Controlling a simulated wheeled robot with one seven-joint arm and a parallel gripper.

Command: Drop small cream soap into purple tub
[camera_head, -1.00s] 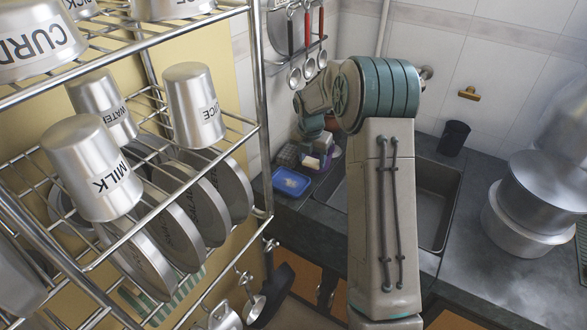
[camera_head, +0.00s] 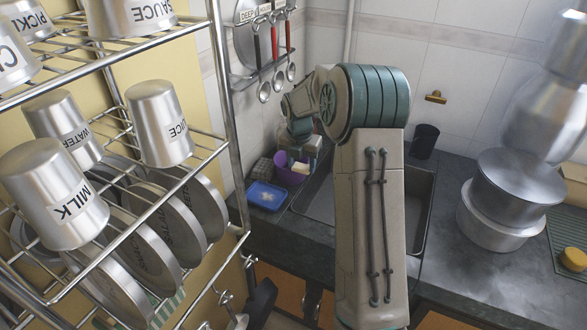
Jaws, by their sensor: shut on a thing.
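The purple tub (camera_head: 288,176) stands at the back left of the counter, beside the sink. A small cream soap (camera_head: 301,168) shows at the right part of the tub's mouth, below my gripper (camera_head: 302,162). My gripper is small and partly blurred here, and it is shut on the cream soap. The soap looks over or just at the tub's rim; I cannot tell its exact height.
A blue tray (camera_head: 264,196) with a pale item lies in front of the tub. A dark sponge-like block (camera_head: 261,169) is left of it. The sink (camera_head: 418,205) is to the right. A wire rack (camera_head: 222,120) with steel canisters stands close on the left.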

